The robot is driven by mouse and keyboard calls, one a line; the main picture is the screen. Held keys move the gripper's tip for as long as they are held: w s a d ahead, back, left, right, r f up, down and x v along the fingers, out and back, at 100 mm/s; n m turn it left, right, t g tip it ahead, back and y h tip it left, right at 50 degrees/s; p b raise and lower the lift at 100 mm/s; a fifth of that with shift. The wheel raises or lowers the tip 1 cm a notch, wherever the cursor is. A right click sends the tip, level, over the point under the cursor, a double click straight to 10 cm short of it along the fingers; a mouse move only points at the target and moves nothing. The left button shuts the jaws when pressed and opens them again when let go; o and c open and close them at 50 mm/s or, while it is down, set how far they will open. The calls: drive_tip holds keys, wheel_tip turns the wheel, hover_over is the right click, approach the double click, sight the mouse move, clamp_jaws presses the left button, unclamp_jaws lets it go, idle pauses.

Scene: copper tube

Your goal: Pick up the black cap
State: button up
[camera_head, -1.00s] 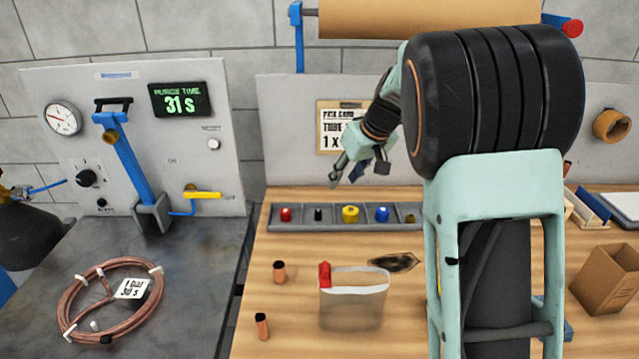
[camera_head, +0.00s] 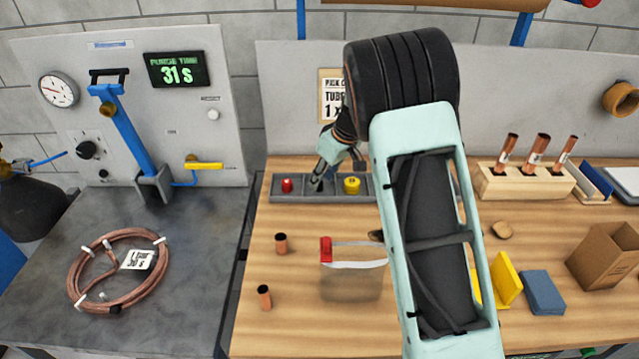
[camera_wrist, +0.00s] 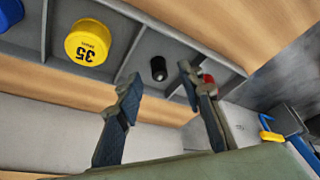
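The black cap (camera_wrist: 159,68) lies in its own compartment of the grey tray (camera_wrist: 200,50), as the wrist view shows. In the head view my gripper covers it. My gripper (camera_head: 318,182) is at the tray, over the black cap's compartment. In the wrist view my gripper (camera_wrist: 158,88) is open, its two fingers apart with the black cap showing between and beyond them. Nothing is held. The wrist view does not clearly show whether the fingertips are level with the cap.
A yellow cap (camera_head: 352,185) and a red cap (camera_head: 287,185) sit in neighbouring compartments; one finger overlaps the red cap (camera_wrist: 207,79) in the wrist view. A clear bag (camera_head: 352,285) with a red clip and copper pieces (camera_head: 281,243) stand in front. The wall panel rises behind the tray.

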drive_tip(key=shift+x, duration=1)
drive_tip(key=c, duration=0.8)
drive_tip(key=shift+o, duration=0.2)
